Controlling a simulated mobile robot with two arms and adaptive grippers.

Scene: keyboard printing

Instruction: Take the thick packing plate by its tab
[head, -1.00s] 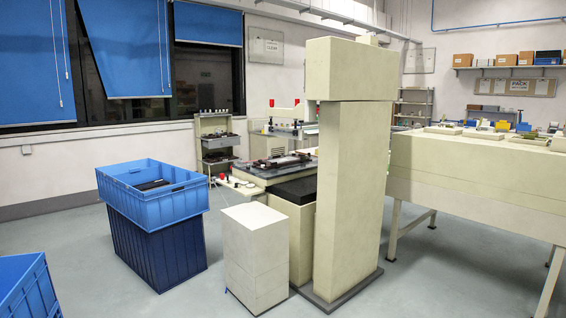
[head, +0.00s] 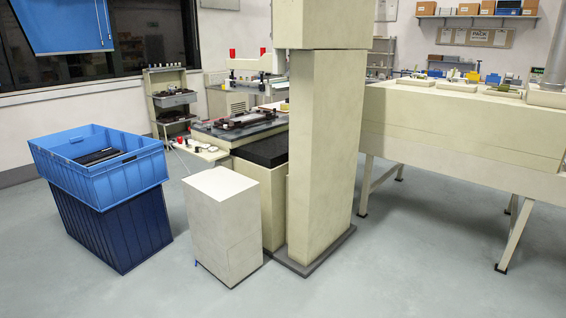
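I cannot make out a thick packing plate or its tab for certain in the head view. Small trays and parts lie on the long cream bench (head: 455,118) at the right, too small to tell apart. Neither of my grippers shows in the head view.
A light blue crate (head: 145,168) with dark items sits on a dark blue crate (head: 115,225) at the left. A cream box (head: 220,225) and a tall cream column (head: 322,150) stand mid-view before the printing machine (head: 215,128). Grey floor (head: 420,270) is free at front right.

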